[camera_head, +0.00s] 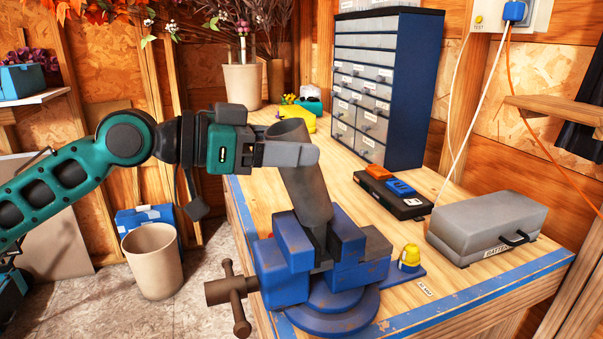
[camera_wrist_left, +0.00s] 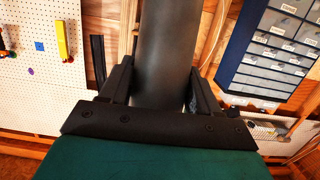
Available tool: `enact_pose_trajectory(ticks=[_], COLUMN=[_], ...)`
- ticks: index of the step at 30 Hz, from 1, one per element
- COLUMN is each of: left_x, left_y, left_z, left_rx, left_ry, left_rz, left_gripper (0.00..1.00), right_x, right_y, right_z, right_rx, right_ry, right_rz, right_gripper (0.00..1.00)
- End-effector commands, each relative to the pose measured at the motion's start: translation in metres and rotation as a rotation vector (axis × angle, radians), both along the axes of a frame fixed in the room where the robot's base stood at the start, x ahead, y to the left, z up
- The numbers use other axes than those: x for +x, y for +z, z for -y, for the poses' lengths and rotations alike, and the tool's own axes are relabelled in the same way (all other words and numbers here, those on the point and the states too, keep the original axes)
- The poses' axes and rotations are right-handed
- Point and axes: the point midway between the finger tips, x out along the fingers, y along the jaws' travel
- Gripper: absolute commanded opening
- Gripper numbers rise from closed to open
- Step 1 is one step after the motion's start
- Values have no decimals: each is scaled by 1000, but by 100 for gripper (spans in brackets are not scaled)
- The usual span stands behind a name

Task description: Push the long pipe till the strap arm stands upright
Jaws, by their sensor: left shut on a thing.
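The long pipe (camera_head: 306,190) is a thick dark grey tube. It rises from the jaws of the blue vise (camera_head: 290,245) and leans to the left in the head view, with its open upper end at the top. My left gripper (camera_head: 290,154) is shut on the pipe near its upper end. In the left wrist view the pipe (camera_wrist_left: 165,45) runs up between the two dark fingers (camera_wrist_left: 160,88). The strap arm cannot be made out clearly; the pipe and vise jaws hide that area. My right gripper is not in view.
The vise stands at the front left corner of the wooden bench (camera_head: 460,285). A blue drawer cabinet (camera_head: 404,90), a black case (camera_head: 385,197), a grey battery box (camera_head: 487,225) and a small yellow item (camera_head: 409,257) stand right of it. A beige bin (camera_head: 153,262) is on the floor.

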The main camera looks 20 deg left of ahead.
Motion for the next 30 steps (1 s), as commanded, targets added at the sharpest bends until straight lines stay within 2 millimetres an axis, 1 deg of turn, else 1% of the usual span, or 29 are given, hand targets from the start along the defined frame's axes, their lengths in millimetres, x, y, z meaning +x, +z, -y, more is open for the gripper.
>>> enact_pose_trajectory(ticks=[1,6,7,8,19,30], left_x=[0,0,0,0,7,8], left_y=[0,0,1,1,5,5], left_z=[0,0,0,0,10,11], left_rx=[0,0,-1,0,94,108], left_ry=[0,1,1,1,0,0], left_rz=[0,0,2,2,-62,-74], left_gripper=[49,33,33,28,28,28], right_x=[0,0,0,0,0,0], right_y=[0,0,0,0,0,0], right_z=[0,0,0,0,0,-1], right_rx=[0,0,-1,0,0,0], right_ry=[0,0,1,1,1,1], right_rz=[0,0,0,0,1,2], right_gripper=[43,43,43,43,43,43])
